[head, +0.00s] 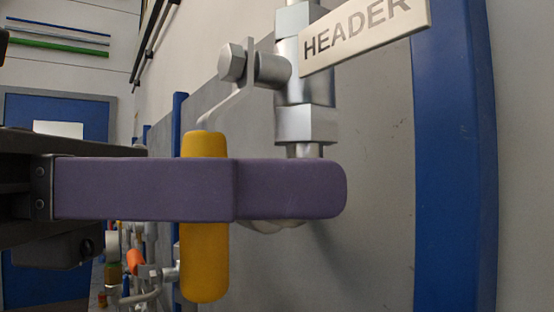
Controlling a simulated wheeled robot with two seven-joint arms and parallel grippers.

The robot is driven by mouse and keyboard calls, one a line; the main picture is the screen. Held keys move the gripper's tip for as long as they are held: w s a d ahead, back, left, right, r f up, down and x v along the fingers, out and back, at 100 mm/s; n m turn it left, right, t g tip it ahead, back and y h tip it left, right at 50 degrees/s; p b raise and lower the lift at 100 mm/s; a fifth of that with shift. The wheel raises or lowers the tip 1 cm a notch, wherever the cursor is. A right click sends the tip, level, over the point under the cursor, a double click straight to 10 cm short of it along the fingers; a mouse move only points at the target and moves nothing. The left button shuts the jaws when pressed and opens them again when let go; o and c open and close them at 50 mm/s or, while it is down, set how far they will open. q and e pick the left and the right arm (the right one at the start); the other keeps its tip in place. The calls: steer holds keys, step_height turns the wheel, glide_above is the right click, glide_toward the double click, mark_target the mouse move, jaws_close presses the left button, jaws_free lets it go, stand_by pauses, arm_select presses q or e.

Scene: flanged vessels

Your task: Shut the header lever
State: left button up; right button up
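The header lever has a yellow grip (204,265) that hangs about upright. A bent metal arm joins it to a bolt on the valve body (306,85), beside the HEADER sign (365,35). My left gripper (300,190) comes in from the left. Its purple finger lies level across the front of the yellow grip and hides the grip's middle. The fingertip reaches right, past the grip and below the valve. Only one finger shows clearly, so I cannot tell the gap or whether it touches the grip. My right gripper is not in view.
A grey panel (375,180) stands close behind the valve, with a blue post (450,150) to its right. Smaller pipework with an orange part (134,262) is at the lower left. A blue door (85,110) is far left.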

arm_select(q)
steer(key=shift+d, duration=0.3)
jaws_close()
steer(key=w+a+m+y+p, duration=0.1)
steer(key=m, duration=0.1)
steer(key=w+a+m+t+y+p, duration=0.1)
steer(key=w+m+y+p, duration=0.1)
steer(key=shift+f, duration=0.15)
steer(key=shift+s, duration=0.1)
jaws_free()
